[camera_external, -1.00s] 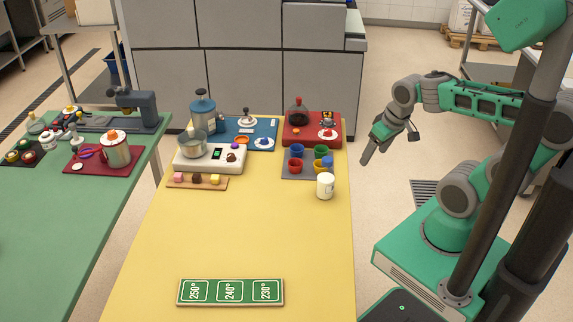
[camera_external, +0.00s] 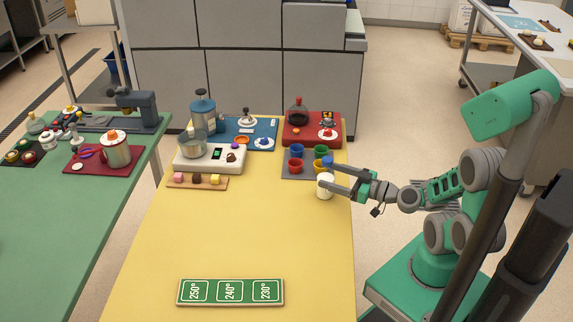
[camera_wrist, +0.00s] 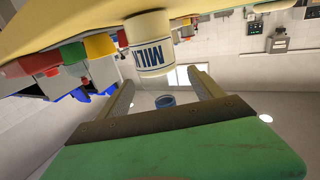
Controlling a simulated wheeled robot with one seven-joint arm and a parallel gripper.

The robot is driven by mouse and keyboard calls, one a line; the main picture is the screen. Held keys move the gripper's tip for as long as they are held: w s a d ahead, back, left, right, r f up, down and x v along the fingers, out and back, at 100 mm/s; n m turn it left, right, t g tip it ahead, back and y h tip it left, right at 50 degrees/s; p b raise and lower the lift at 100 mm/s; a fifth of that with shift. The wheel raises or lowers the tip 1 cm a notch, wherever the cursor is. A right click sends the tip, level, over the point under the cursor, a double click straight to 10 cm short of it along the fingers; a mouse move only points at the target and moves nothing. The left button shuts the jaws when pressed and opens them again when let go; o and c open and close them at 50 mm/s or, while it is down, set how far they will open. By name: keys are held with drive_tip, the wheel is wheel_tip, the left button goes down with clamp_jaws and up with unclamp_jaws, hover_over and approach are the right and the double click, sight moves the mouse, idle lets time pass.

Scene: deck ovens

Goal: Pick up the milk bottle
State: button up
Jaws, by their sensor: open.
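The milk bottle (camera_external: 325,187) is a short white cylinder standing upright on the yellow table (camera_external: 235,245), near its right edge. My gripper (camera_external: 329,173) is open, level and reaching in from the right beside the bottle. The external view does not show clearly whether the fingers lie around the bottle. In the wrist view my two fingers (camera_wrist: 163,83) are spread apart with nothing held between them.
Red, blue, green and yellow cups stand on a grey mat (camera_external: 286,172) just behind the bottle. A red tray (camera_external: 289,138) with a flask is farther back. A white scale (camera_external: 184,163) with a pot is to the left. The table's front is clear except for a green sign (camera_external: 230,304).

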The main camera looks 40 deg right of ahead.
sight(319, 172)
drive_tip(key=shift+w+a+p, duration=0.15)
drive_tip(key=shift+w+p, duration=0.2)
drive_tip(key=shift+w, duration=0.05)
drive_tip(key=p+x, duration=0.1)
drive_tip(key=x, duration=0.3)
drive_tip(key=shift+f, duration=0.15)
clamp_jaws()
idle(0.5)
